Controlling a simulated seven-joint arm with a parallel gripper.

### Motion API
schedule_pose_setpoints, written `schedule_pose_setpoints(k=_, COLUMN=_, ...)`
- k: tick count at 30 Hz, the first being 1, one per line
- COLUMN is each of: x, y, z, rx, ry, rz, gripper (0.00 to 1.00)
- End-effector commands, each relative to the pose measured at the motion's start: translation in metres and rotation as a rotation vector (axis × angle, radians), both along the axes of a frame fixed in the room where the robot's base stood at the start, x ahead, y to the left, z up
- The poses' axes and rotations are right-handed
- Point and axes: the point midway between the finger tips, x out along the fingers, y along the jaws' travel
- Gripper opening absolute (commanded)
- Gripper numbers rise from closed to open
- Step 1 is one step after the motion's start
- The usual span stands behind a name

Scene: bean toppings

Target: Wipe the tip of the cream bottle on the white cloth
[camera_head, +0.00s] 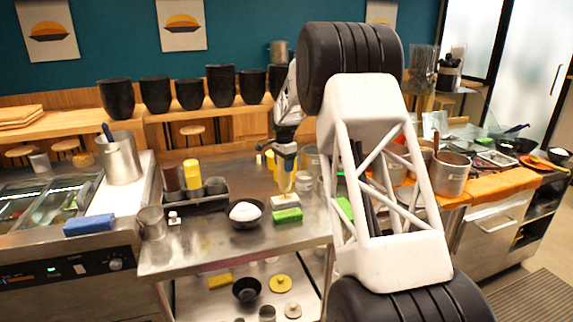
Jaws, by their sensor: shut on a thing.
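My gripper (286,153) hangs over the steel table, pointing down, and is shut on the cream bottle. The bottle (285,180) is pale yellowish and roughly upright, with its lower end just above or on a white folded cloth (279,203). I cannot tell from this view whether its tip touches the cloth. The cloth lies right behind a green block (288,216). The bottle's upper part is hidden by the gripper.
A black bowl (247,225) with a white mound stands left of the cloth. A caddy (209,201) with dark and yellow bottles is further left. A small metal pot (152,222) stands at the table's left edge. Bare steel lies in front. My arm hides the right side.

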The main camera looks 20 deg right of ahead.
Motion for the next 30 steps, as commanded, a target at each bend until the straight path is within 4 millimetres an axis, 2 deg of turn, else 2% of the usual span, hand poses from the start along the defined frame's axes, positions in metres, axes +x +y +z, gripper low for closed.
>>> schedule_pose_setpoints(k=16, x=0.000, y=0.020, z=-0.002, rx=0.000, ry=0.002, rz=0.001, gripper=0.51)
schedule_pose_setpoints(k=30, x=0.000, y=0.021, z=-0.002, rx=0.001, ry=0.003, rz=0.000, gripper=0.51)
